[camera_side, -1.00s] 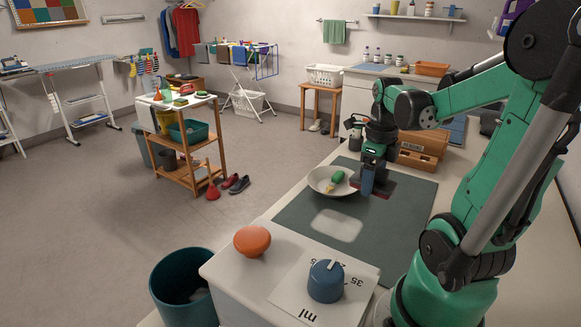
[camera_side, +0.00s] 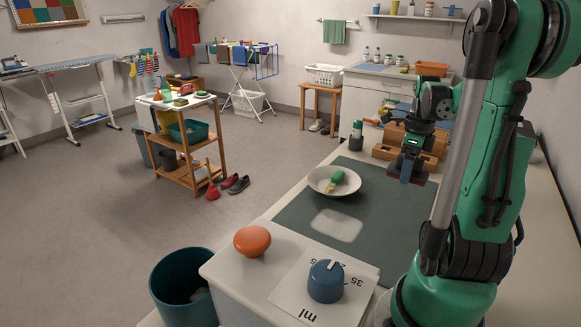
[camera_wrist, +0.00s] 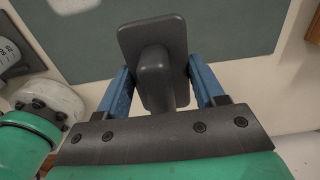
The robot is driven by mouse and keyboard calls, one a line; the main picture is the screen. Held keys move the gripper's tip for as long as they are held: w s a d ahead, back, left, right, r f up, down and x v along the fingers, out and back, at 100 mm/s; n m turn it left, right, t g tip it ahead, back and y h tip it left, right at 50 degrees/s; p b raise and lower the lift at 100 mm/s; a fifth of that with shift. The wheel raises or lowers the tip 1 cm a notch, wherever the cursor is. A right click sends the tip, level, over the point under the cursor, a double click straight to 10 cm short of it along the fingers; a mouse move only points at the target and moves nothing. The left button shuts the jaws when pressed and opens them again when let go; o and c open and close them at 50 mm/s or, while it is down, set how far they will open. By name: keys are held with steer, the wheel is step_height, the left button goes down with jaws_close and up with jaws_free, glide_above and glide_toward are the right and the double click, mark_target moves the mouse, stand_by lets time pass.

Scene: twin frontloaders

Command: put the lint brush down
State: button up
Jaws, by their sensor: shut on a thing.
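The lint brush (camera_wrist: 152,45) is a dark grey thing with a flat rounded plate and a raised block, seen in the wrist view between the blue fingers of my gripper (camera_wrist: 158,68). My gripper is shut on the block. In the side view my gripper (camera_side: 407,174) holds the brush (camera_side: 421,179) above the right back part of the dark green mat (camera_side: 378,222). There the brush is a small dark reddish piece, partly hidden by the fingers. It looks raised clear of the mat, though the height is hard to judge.
A white bowl (camera_side: 317,178) with a green-handled item stands at the mat's back left. A wooden holder (camera_side: 388,150) stands behind the mat. An orange knob (camera_side: 252,240) and blue dial (camera_side: 326,281) are at the front.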

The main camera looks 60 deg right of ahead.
mark_target(397, 214)
step_height(397, 214, down, 10)
steer(key=shift+r, duration=0.1)
stand_by(0.4)
steer(key=shift+f, duration=0.3)
steer(key=o, duration=1.2)
step_height(397, 214, up, 12)
steer(key=shift+r, duration=0.1)
steer(key=shift+w+a+r, duration=0.1)
steer(key=shift+w+r, duration=0.05)
steer(key=shift+w, duration=0.05)
steer(key=w+a+m+t, duration=0.2)
steer(key=w+a+m, duration=0.3)
steer(key=a+m, duration=0.4)
steer(key=w+a+r+m+t, duration=0.1)
steer(key=w+a+m, duration=0.3)
steer(key=a+m, duration=0.5)
steer(key=w+a+m+t, duration=0.4)
steer(key=a+m, duration=0.5)
steer(key=m, duration=0.9)
steer(key=shift+w+a+r, duration=0.1)
steer(key=shift+w+a, duration=0.05)
steer(key=shift+w, duration=0.3)
steer(key=shift+w+a+r, duration=0.1)
steer(key=shift+w+a, duration=0.05)
steer(key=shift+w, duration=0.25)
